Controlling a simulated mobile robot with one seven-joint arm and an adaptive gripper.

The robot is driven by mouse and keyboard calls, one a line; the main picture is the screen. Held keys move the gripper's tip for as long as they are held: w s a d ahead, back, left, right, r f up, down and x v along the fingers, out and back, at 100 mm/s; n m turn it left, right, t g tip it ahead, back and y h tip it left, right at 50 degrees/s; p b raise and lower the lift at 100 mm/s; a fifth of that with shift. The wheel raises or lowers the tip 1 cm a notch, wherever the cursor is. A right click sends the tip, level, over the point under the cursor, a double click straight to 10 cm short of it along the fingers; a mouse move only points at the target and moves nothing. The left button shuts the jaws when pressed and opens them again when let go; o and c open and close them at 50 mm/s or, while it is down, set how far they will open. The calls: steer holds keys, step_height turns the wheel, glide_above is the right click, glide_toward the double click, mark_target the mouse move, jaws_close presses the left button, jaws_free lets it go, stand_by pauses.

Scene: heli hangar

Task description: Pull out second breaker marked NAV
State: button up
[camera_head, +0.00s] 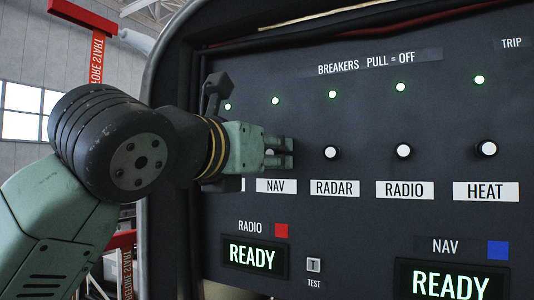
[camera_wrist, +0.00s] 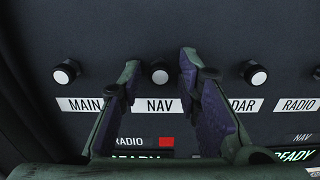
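The NAV breaker is a round black knob with a white face (camera_wrist: 159,76), second from the left in the row. It sits above the white NAV label (camera_wrist: 160,105), which also shows in the head view (camera_head: 276,186). My gripper (camera_wrist: 160,66) is open, with one finger on each side of the NAV knob. Small gaps show between the knob and both fingers. In the head view my gripper (camera_head: 288,152) is close to the panel and hides most of the knob. The green light (camera_head: 275,101) above NAV is lit.
The RADAR (camera_head: 331,152), RADIO (camera_head: 403,151) and HEAT (camera_head: 488,149) knobs stand to the right. The MAIN knob (camera_wrist: 66,72) is to the left of NAV. A TEST switch (camera_head: 314,265) and READY displays (camera_head: 254,256) are below on the black panel.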

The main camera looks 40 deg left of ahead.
jaws_close()
stand_by(0.6)
